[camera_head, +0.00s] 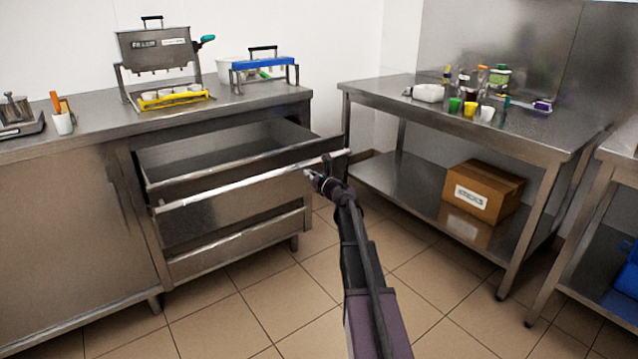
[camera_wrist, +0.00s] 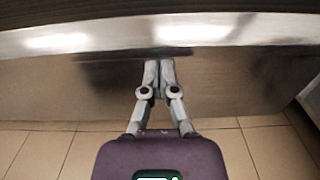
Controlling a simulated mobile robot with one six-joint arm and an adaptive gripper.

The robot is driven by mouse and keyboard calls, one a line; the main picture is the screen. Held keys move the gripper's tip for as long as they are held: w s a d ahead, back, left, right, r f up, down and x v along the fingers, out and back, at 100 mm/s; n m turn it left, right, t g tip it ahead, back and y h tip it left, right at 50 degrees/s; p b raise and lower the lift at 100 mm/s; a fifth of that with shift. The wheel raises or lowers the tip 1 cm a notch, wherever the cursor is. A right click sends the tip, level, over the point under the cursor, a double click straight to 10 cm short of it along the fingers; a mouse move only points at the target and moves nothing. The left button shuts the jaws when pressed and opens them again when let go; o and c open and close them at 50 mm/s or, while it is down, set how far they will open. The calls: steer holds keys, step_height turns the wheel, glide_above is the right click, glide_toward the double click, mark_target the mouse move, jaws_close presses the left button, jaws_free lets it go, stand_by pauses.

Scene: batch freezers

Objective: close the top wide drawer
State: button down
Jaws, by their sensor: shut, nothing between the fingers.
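The top wide drawer (camera_head: 218,199) is pulled out from the steel counter. Its open, empty-looking inside shows from above in the head view. Its long bright front edge (camera_wrist: 115,37) crosses the upper part of the wrist view. My gripper (camera_head: 308,173) is at the right part of this drawer front. In the wrist view my gripper (camera_wrist: 158,64) has its fingers together with nothing between them, and the tips are close to the drawer front below the bright edge. I cannot tell whether they touch it.
A lower drawer (camera_head: 235,246) sits beneath, with its front further in. On the counter stand a steel dispenser (camera_head: 160,50) and a blue-topped rack (camera_head: 264,66). A steel table (camera_head: 395,96) with a cardboard box (camera_head: 482,192) is at right. Tiled floor is clear in front.

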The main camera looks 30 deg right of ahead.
steer(key=w+a, duration=0.1)
steer(key=w, duration=0.8)
steer(key=w+a, duration=0.2)
steer(key=w, duration=0.8)
steer(key=w+a, duration=0.1)
steer(key=w, duration=0.8)
steer(key=shift+w+a, duration=0.25)
steer(key=shift+a, duration=0.1)
steer(key=shift+w+a, duration=0.1)
steer(key=shift+w, duration=0.45)
steer(key=shift+w, duration=0.15)
steer(key=shift+s, duration=0.7)
steer(key=s, duration=0.4)
steer(key=s+d, duration=0.1)
steer(key=s, duration=0.4)
steer(key=s+d, duration=0.1)
steer(key=s, duration=0.3)
steer(key=shift+s+d, duration=0.25)
